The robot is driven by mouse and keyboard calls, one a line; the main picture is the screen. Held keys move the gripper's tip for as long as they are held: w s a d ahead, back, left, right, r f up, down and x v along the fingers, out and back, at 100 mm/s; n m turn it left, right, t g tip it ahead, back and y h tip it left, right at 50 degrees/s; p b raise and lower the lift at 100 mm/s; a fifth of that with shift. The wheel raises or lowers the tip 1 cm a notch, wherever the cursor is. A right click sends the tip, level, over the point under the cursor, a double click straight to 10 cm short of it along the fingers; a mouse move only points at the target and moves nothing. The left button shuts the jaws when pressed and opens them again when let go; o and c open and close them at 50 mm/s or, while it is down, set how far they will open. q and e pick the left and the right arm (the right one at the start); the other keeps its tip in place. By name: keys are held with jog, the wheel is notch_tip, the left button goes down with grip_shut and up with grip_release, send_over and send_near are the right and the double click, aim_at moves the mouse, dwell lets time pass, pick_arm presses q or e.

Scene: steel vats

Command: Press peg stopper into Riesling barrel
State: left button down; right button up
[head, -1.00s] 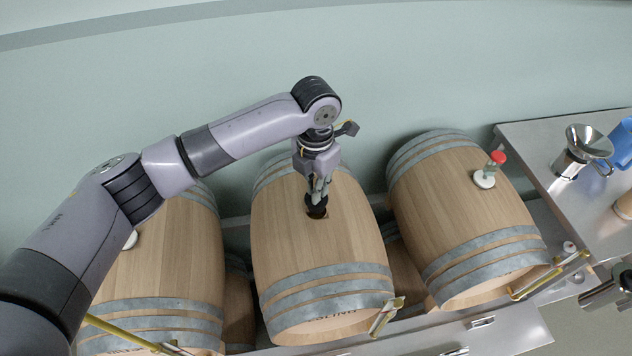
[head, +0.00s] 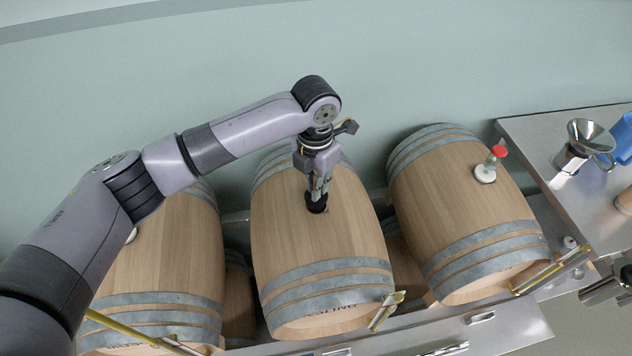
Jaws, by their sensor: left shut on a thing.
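The middle wooden barrel (head: 345,240) lies on its side with steel hoops. The lettering on its near end is too small and turned to read. My left gripper (head: 317,193) points down at the top of this barrel, shut on a dark stopper (head: 316,206). The stopper is at the barrel's bung hole. The gripper and stopper hide most of the hole, so I cannot tell how deep the stopper sits.
A barrel on the right (head: 460,205) carries a white fitting with a red top (head: 498,152). Another barrel (head: 175,255) lies left, partly behind my arm. A steel table (head: 545,140) at right holds a metal funnel vessel (head: 587,142). A pale wall stands behind.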

pick_arm(q)
jog(key=shift+f+b, duration=0.45)
jog(key=shift+f, duration=0.7)
jog(key=c, duration=1.6)
grip_release()
jog(key=shift+c, duration=0.2)
notch_tip(320, 180, up, 12)
jog(key=shift+r, duration=0.1)
